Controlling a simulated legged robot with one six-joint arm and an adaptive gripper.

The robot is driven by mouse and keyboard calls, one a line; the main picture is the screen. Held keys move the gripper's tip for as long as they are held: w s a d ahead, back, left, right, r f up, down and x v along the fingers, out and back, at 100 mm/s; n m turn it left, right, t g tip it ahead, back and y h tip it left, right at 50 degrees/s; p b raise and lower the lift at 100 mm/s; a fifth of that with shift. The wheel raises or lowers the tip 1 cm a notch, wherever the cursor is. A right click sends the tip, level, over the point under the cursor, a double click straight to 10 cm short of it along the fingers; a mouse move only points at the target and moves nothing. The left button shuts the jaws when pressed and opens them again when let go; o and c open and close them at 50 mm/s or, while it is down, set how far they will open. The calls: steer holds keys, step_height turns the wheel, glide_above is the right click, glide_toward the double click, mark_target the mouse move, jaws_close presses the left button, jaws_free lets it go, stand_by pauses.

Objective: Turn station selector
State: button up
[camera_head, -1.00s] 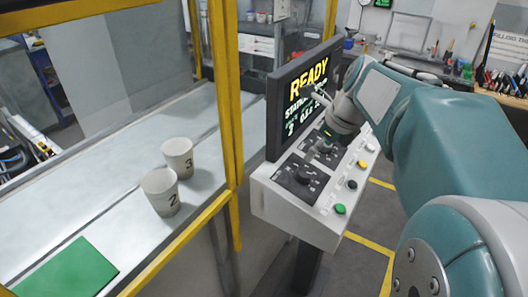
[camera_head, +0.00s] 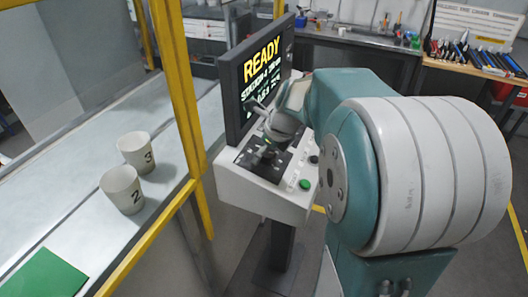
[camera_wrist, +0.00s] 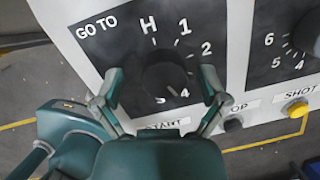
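The station selector is a black round knob (camera_wrist: 165,82) on a dark plate (camera_wrist: 120,42) marked GO TO, with H, 1, 2 and 4 legible around it in the wrist view. The direction of the knob's pointer is too dark to tell. My gripper (camera_wrist: 162,84) is open, with one finger on each side of the knob and visible gaps between. In the head view the knob (camera_head: 266,152) sits on the near part of the white control panel (camera_head: 262,201), with my gripper at it, partly hidden by my wrist.
The screen (camera_head: 262,75) above the panel reads READY. A green button (camera_head: 305,184) sits near the knob; a yellow SHOT button (camera_wrist: 298,109) and a second dial (camera_wrist: 308,32) lie right. Cups marked 2 (camera_head: 122,189) and 3 (camera_head: 137,152) stand left behind a yellow frame (camera_head: 183,90).

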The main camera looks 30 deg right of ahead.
steer(key=shift+d, duration=0.6)
steer(key=shift+c, duration=0.3)
steer(key=c, duration=0.6)
steer(key=shift+a, duration=0.2)
steer(key=c, duration=0.4)
steer(key=shift+a, duration=0.4)
steer(key=shift+c, duration=0.5)
steer(key=shift+d, duration=0.15)
